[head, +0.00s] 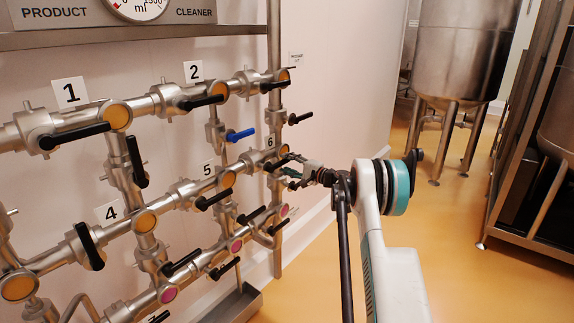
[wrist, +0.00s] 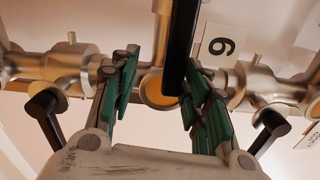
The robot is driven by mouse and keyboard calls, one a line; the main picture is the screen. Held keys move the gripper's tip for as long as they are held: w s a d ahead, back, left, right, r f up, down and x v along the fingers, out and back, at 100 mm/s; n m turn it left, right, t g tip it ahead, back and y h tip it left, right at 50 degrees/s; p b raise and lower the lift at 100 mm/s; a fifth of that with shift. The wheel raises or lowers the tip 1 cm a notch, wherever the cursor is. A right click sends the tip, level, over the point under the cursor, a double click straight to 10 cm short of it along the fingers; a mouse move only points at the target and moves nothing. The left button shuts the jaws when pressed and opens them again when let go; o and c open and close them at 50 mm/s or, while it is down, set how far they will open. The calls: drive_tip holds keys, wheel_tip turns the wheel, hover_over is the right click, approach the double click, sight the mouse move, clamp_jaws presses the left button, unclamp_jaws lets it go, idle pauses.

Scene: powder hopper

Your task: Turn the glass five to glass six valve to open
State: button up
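In the head view, glass five (head: 228,179) and glass six (head: 284,151) are round yellow sight glasses on the middle steel pipe row. A black lever (head: 273,165) sits on the pipe between them, close by glass six. My gripper (head: 288,168) is at this lever's right end, fingers toward the pipes. In the wrist view my gripper (wrist: 160,92) has its green-padded fingers spread.
A blue lever (head: 240,134) and a black lever (head: 300,118) stand out above my gripper. In the wrist view, black levers flank the fingers at left (wrist: 46,105) and right (wrist: 270,127). A steel tank (head: 465,50) stands at the back right. Orange floor (head: 480,285) is open at lower right.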

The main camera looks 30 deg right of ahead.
drive_tip(key=v, duration=1.1)
drive_tip(key=shift+s, duration=0.1)
